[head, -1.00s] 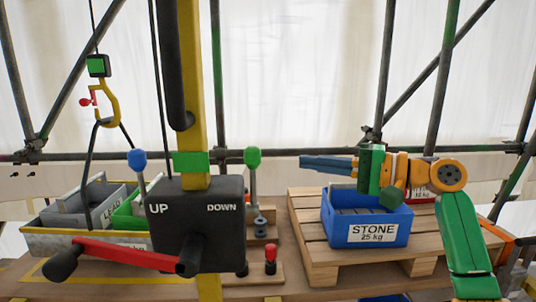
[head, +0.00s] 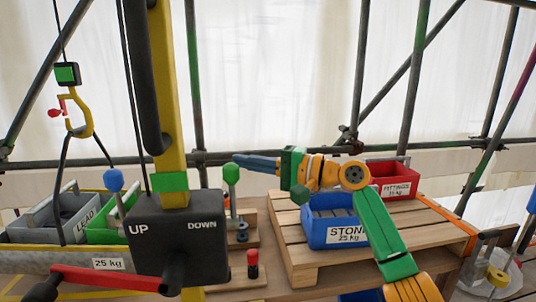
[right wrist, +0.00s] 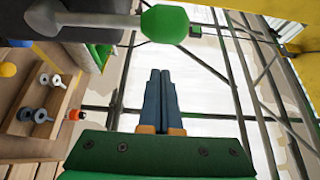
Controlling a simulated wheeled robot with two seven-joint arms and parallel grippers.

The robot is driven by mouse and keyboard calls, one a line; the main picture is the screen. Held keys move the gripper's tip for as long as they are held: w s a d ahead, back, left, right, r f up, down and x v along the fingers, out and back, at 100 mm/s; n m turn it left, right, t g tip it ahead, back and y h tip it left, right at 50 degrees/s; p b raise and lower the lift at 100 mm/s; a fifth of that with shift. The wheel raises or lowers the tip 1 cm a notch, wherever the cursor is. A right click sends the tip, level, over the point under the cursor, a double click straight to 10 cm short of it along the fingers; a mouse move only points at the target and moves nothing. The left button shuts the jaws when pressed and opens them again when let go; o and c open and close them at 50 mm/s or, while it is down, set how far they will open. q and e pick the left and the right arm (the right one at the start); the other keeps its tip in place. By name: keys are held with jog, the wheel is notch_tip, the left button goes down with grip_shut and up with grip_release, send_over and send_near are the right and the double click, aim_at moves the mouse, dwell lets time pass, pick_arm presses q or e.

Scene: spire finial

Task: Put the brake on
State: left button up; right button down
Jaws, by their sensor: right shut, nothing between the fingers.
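The winch box (head: 178,246), marked UP and DOWN, is fixed to a yellow post (head: 170,90). A red crank arm (head: 105,279) is on its front. A lever with a blue knob (head: 114,181) stands on its left and one with a green knob (head: 231,173) on its right. No label shows which lever is the brake. My right gripper (head: 236,161) is shut and empty, its blue fingertips close to the green knob in the head view. The right wrist view shows the green knob (right wrist: 164,24) just beyond the fingertips (right wrist: 160,78); contact cannot be told. My left gripper is out of view.
A blue STONE crate (head: 325,232) and a red FITTINGS crate (head: 395,188) stand on a pallet (head: 300,268) at right. A yellow hook (head: 82,122) hangs at left above a LEAD crate (head: 72,222). A red-topped peg (head: 252,258) stands right of the box.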

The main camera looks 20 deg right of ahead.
jog(key=s, duration=0.1)
jog(key=s+a, duration=0.1)
jog(key=s, duration=0.1)
jog(key=shift+s+a+f, duration=0.1)
jog(key=shift+a, duration=0.05)
dwell(0.3)
jog(key=shift+s+n+y+b, duration=0.3)
jog(key=shift+s+n+b, duration=0.1)
jog(key=shift+b, duration=0.25)
jog(key=shift+a, duration=0.1)
jog(key=s+a+f+n+y+b, duration=0.2)
jog(key=s+n+y+b, duration=0.2)
jog(key=s+n+b, duration=0.4)
jog(key=shift+f+n+t+b, duration=0.4)
jog(key=shift+n+b, duration=0.2)
jog(key=shift+b, duration=1.35)
